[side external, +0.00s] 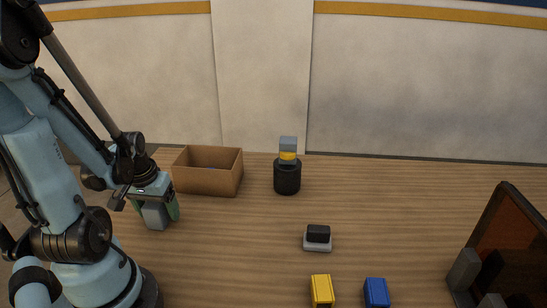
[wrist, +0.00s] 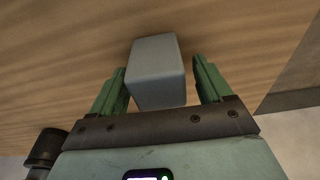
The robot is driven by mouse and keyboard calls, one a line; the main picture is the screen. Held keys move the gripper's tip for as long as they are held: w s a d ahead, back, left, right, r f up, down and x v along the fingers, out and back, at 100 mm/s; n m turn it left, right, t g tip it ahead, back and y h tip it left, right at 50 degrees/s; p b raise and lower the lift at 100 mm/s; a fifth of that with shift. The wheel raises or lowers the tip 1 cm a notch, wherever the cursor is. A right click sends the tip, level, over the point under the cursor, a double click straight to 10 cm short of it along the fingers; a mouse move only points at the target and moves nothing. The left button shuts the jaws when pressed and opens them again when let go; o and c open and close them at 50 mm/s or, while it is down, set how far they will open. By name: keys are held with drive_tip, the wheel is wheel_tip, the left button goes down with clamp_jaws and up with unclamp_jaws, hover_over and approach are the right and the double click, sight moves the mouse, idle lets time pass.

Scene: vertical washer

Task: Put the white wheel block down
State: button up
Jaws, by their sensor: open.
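A pale grey-white block (wrist: 157,72), which I take as the white wheel block, stands between my gripper's fingers in the wrist view. My gripper (wrist: 160,80) is open around it; a small gap shows at the right finger, and the left finger is very close to the block. In the side view the block (side external: 154,216) is below my gripper (side external: 157,209) at the left of the wooden table (side external: 235,245). Its lower end appears at the table surface, but contact is hard to tell. The far finger is partly hidden there.
An open cardboard box (side external: 208,180) is just right of my gripper. A black cylinder (side external: 287,177) bears a yellow and grey piece. A black block on a light base (side external: 317,246), a yellow block (side external: 322,289) and a blue block (side external: 376,291) stand nearer. A brown panel (side external: 515,235) is right.

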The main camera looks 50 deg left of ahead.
sight(152, 205)
drive_tip(key=shift+s+d+r, duration=0.2)
drive_tip(key=shift+r, duration=1.75)
drive_tip(key=shift+s+d+r, duration=0.2)
drive_tip(key=shift+r, duration=1.8)
drive_tip(key=shift+s+d+r, duration=0.2)
drive_tip(key=shift+r, duration=1.75)
drive_tip(key=w+d+r+m+t+h, duration=0.1)
drive_tip(key=w+d+m+t, duration=0.5)
drive_tip(key=w+d, duration=0.9)
drive_tip(key=d+m, duration=0.2)
drive_tip(key=m, duration=0.1)
drive_tip(key=shift+d, duration=0.3)
